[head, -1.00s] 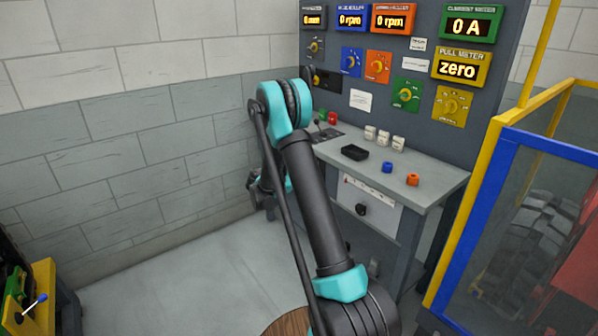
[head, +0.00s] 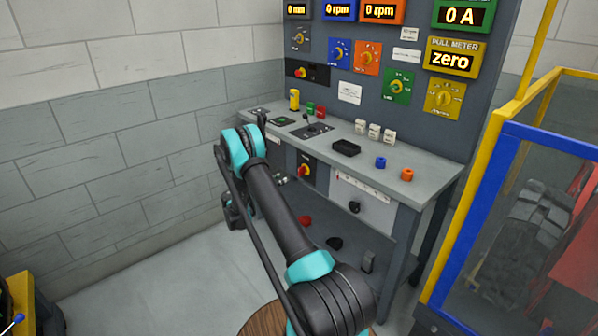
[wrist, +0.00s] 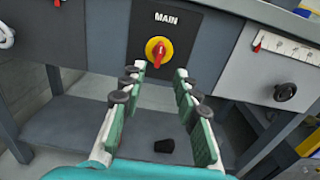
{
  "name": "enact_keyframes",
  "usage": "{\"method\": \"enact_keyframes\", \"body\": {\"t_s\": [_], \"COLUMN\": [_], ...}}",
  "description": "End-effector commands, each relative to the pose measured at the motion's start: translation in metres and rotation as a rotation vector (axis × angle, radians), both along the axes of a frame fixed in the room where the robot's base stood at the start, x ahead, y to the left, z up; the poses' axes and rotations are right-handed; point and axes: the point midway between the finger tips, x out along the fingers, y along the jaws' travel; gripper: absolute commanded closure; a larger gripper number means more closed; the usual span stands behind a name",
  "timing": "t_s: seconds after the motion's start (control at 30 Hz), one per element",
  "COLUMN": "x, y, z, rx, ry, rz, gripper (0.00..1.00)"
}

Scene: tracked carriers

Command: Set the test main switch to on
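The main switch (wrist: 158,50) is a red handle on a yellow round base, set on a black plate marked MAIN in the wrist view. Its handle stands about upright there. In the head view the switch (head: 304,172) shows on the bench front, below the worktop. My gripper (wrist: 156,76) is open and empty, its two fingers pointing at the switch from just below and in front, with a gap left between them and the handle. In the head view my gripper is mostly hidden behind my arm.
A similar red and yellow switch (head: 302,72) sits on the upper panel. A black knob (wrist: 285,92) is right of the main switch. A lower shelf (wrist: 80,125) runs below, and a blue-yellow cage (head: 560,145) stands right.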

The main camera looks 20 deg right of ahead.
Motion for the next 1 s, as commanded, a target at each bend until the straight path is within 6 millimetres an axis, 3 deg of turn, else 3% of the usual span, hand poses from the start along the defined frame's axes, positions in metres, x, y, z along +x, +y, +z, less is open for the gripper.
{"method": "enact_keyframes", "body": {"t_s": [0.2,0.53,0.73,1.0], "x": [0.014,0.035,0.043,0.045], "y": [-0.044,-0.100,-0.118,-0.123], "z": [0.000,0.000,0.000,0.000], "rx": [0.001,0.001,0.001,0.001], "ry": [-0.001,-0.001,-0.001,-0.001], "rz": [-0.003,-0.002,-0.001,0.000], "gripper": [0.69,0.69,0.69,0.69]}}
